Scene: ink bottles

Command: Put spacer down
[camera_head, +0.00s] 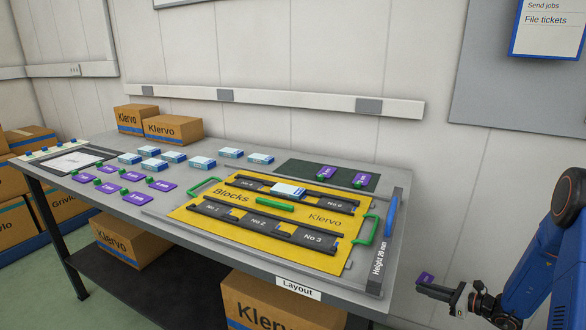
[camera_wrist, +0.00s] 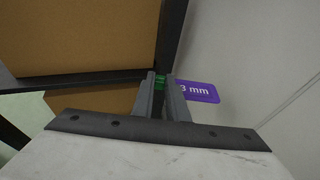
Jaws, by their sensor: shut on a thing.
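A purple spacer (camera_wrist: 196,91) marked "3 mm" is held by its green tab between the fingers of my gripper (camera_wrist: 160,82). In the head view the held spacer (camera_head: 425,278) shows small at the tip of my gripper (camera_head: 436,289), off the table's right end and apart from it. Several other purple spacers with green tabs (camera_head: 107,187) lie on the left part of the table. Two more spacers (camera_head: 326,172) lie on the dark green mat (camera_head: 300,168) at the back right.
A grey table (camera_head: 160,207) carries a yellow board (camera_head: 190,213) with dark block slots, green handles and a white-blue block (camera_head: 288,190). Several similar blocks (camera_head: 174,157) stand behind. Boxes (camera_head: 172,130) stand at the back and below. A blue piece (camera_head: 390,216) stands at the right edge.

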